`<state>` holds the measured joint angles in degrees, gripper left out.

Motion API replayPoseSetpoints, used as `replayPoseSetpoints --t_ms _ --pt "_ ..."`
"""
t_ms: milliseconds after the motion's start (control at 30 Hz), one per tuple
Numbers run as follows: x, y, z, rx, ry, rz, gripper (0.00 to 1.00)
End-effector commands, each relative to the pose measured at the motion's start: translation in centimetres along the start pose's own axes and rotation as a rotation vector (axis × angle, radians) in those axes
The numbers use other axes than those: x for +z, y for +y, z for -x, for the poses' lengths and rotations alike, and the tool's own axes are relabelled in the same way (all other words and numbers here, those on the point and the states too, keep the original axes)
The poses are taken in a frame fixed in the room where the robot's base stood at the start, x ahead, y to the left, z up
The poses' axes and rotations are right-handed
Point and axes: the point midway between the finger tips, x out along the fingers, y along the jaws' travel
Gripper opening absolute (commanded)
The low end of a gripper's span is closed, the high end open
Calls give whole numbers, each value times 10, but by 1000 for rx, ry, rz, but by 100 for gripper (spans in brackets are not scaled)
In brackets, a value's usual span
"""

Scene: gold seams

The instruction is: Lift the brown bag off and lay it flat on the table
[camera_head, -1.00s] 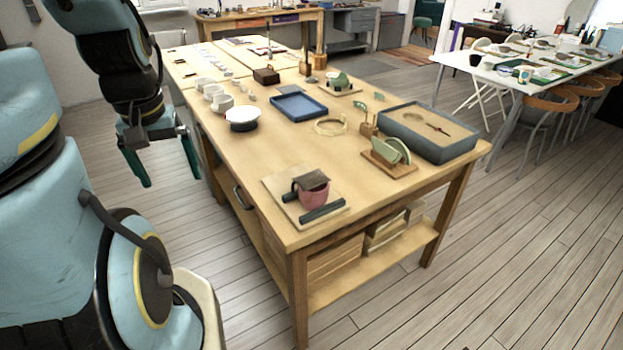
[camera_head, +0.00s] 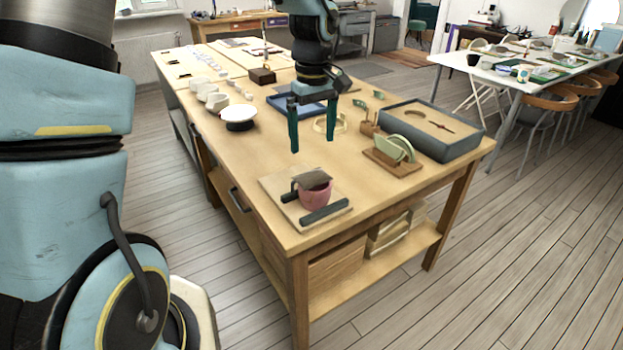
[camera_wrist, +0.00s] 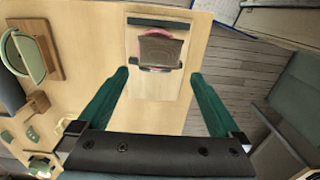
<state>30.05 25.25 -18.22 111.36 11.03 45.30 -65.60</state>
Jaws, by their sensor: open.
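The brown bag (camera_head: 313,179) lies over the mouth of a pink cup (camera_head: 316,198) near the table's front corner. In the wrist view the bag (camera_wrist: 160,50) is a small brown rectangle, with the pink rim showing around its edges. The cup stands on a light board (camera_head: 275,189) on the wooden table (camera_head: 235,160). My gripper (camera_head: 311,145) is open and empty, above the table and behind the bag. In the wrist view my gripper (camera_wrist: 160,88) has its green fingers spread wide, with the bag ahead between them. What lies under the bag is hidden.
A dark bar (camera_head: 325,211) lies along the board's front edge. A stand with green plates (camera_head: 394,150) and a grey tray (camera_head: 432,145) are to the right. A white bowl (camera_head: 238,115) is to the left. Bare tabletop surrounds the board's left side.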

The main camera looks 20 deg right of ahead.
Motion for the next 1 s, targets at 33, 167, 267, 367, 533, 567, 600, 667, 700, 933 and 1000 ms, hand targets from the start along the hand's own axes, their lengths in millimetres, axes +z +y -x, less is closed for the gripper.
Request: replayPoseSetpoints --t_ms 33,167,267,367,533,567,600,667,700,933,1000 --pt "0 -1 -8 -3 -3 -2 100" --pt "0 -1 -27 -3 -2 -1 100" --pt "0 -1 -36 0 -1 -2 100" --pt "0 -1 -41 -1 -1 -2 100" --pt "1 -1 -58 -3 -3 -3 100" --pt "1 -1 -62 -4 -5 -3 100" --pt "1 -1 -67 -2 -4 -3 100" --pt "1 0 -77 -3 -3 -3 100" --pt "1 0 -81 -2 -2 -4 100" --pt "0 0 -92 1 1 -3 100" --pt "0 0 -92 1 1 -3 100"
